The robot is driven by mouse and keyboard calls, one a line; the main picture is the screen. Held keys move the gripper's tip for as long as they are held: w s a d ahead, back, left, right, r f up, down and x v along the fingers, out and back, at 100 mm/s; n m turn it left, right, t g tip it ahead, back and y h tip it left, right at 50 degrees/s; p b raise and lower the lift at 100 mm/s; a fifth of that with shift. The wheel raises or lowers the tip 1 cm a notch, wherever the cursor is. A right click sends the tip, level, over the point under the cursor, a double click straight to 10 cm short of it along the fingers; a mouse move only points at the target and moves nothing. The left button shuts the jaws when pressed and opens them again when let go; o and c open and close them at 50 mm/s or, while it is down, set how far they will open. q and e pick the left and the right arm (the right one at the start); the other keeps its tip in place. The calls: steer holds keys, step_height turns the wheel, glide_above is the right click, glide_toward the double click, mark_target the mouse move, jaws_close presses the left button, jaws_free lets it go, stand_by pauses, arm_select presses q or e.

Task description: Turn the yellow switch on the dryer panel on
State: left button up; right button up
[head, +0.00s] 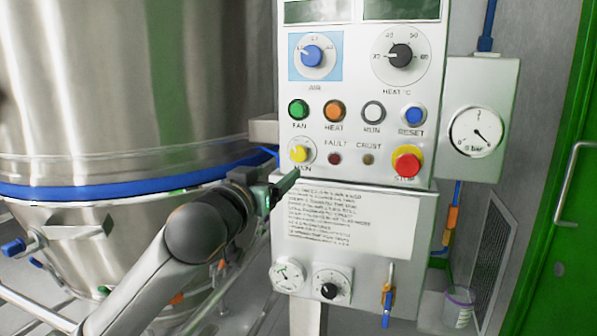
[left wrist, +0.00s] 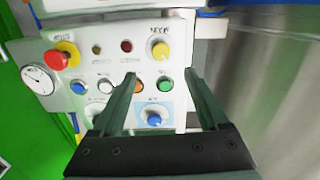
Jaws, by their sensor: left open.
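The yellow switch (head: 299,153) is a round knob labelled MAIN at the lower left of the white dryer panel (head: 350,170). It also shows in the left wrist view (left wrist: 160,50), upside down, near the top of the panel. My left gripper (head: 294,180) is just below and in front of the yellow switch in the head view. In the left wrist view its two fingers (left wrist: 160,80) are spread apart with nothing between them, pointing at the panel. The fingers look apart from the switch. The switch's pointer position is too small to read. My right gripper is not in view.
Near the switch are a green FAN button (head: 298,110), an orange HEAT button (head: 334,111), a dark red FAULT lamp (head: 335,158) and a red stop button (head: 407,162). A steel vessel (head: 120,80) stands left of the panel. A pressure gauge (head: 476,132) is to the right.

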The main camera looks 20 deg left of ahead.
mark_target(297, 154)
arm_select(q)
steer(key=w, duration=1)
steer(key=shift+w+d+r, duration=0.1)
steer(key=shift+w+r, duration=0.15)
steer(key=shift+r, duration=0.05)
steer(key=shift+w, duration=0.95)
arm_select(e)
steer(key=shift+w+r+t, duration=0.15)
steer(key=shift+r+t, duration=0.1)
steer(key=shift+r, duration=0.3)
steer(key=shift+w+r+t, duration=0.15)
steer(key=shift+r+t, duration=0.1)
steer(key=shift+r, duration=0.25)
arm_select(q)
jaws_close()
